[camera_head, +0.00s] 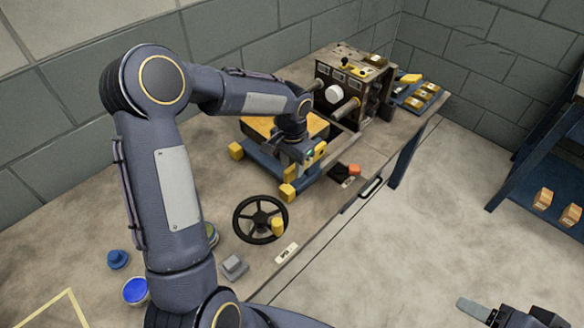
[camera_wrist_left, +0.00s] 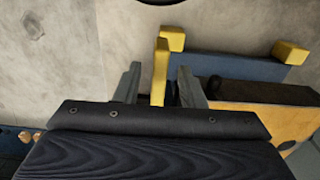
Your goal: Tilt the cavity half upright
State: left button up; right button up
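The cavity half, seemingly the orange-topped block (camera_head: 258,126), lies flat on a blue frame (camera_head: 262,165) with yellow corner blocks. In the left wrist view its orange face (camera_wrist_left: 265,122) shows at the right, partly hidden by my gripper body. My left gripper (camera_head: 308,157) is at the block's near right side. In the left wrist view its grey fingers (camera_wrist_left: 160,88) stand apart, with an upright yellow bar (camera_wrist_left: 160,72) between them and visible gaps on both sides. My right gripper (camera_head: 480,312) is at the bottom right, away from the bench, partly cut off.
A black handwheel (camera_head: 260,218) with a yellow knob is in front. A blue cup (camera_head: 135,291) and grey block (camera_head: 234,266) lie near my left arm. A blue rack (camera_head: 545,185) stands right; open floor lies between.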

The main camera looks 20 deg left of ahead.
pick_arm(q)
jog(key=shift+f, duration=0.95)
jog(key=shift+c, duration=0.5)
grip_shut()
